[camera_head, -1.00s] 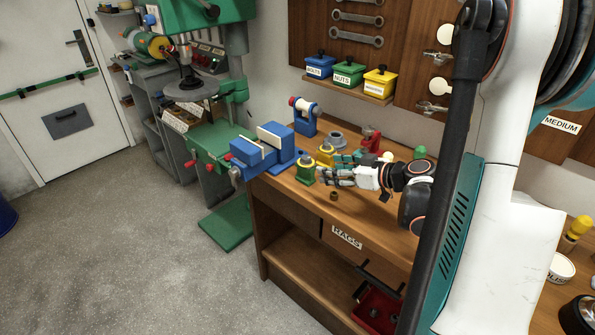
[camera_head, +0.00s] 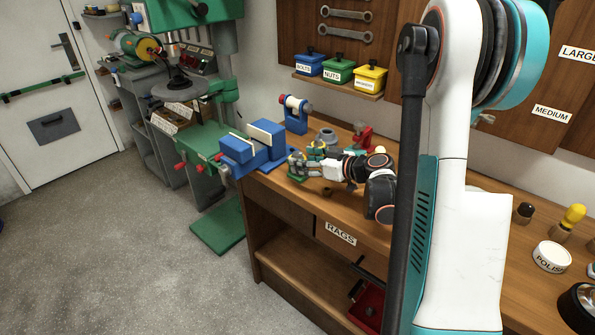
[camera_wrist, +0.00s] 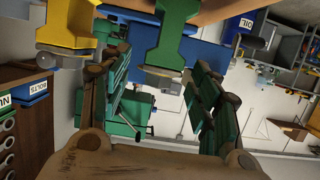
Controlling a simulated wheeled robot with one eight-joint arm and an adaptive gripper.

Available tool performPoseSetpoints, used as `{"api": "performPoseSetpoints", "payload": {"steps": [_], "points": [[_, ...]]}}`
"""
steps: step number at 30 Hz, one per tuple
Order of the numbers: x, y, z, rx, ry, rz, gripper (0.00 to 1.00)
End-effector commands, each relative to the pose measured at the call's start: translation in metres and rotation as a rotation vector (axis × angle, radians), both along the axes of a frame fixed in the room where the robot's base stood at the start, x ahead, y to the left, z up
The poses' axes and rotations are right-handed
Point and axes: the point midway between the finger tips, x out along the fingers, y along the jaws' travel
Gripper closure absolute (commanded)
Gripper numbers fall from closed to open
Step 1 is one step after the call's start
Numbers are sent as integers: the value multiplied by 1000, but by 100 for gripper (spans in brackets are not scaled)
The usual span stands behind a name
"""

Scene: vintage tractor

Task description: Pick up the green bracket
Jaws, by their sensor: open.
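The green bracket (camera_wrist: 168,42) shows in the upside-down wrist view at the top middle, standing on the bench. It lies between the lines of my two fingers. My gripper (camera_wrist: 152,72) is open, with one green-padded finger on each side of the bracket and a gap visible to each.
A yellow bracket (camera_wrist: 65,25) stands close beside the green one. The blue vise (camera_head: 258,145) is at the bench's left end. A grey part (camera_head: 327,136) and a red part (camera_head: 363,135) stand behind my gripper.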

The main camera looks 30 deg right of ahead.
Motion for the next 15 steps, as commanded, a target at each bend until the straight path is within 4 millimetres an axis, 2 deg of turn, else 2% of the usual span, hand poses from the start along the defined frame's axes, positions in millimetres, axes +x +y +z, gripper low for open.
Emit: {"api": "performPoseSetpoints", "payload": {"steps": [3,6,14,15], "points": [[16,8,-12,-1,0,4,43],[28,11,-14,-1,1,3,43],[32,12,-13,0,1,1,43],[32,12,-13,0,1,1,50]]}}
